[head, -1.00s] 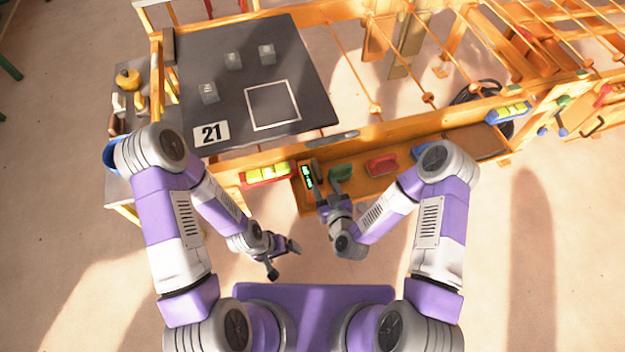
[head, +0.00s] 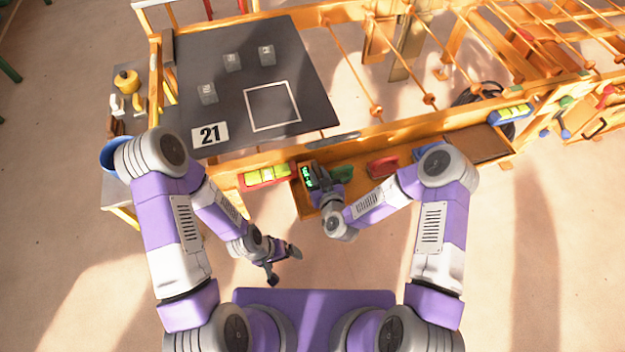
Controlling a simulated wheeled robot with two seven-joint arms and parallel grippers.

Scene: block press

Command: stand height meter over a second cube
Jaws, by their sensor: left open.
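Three small grey cubes stand apart on the dark board: a left cube (head: 208,94), a middle cube (head: 232,62) and a right cube (head: 267,55). A dark device with a lit green display, which looks like the height meter (head: 307,176), is in the wooden tray at the bench's front edge. My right gripper (head: 317,178) is at the meter's right side, over the tray. Its fingers are too small and overlapped to show whether they grip the meter. My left gripper (head: 284,266) is open and empty, over the floor in front of the bench.
The dark board (head: 195,60) has a white square outline (head: 272,106) and a card reading 21 (head: 210,134). The tray also holds a green item (head: 342,174) and a red item (head: 382,167). A red holder with yellow blocks (head: 266,175) is left of the meter.

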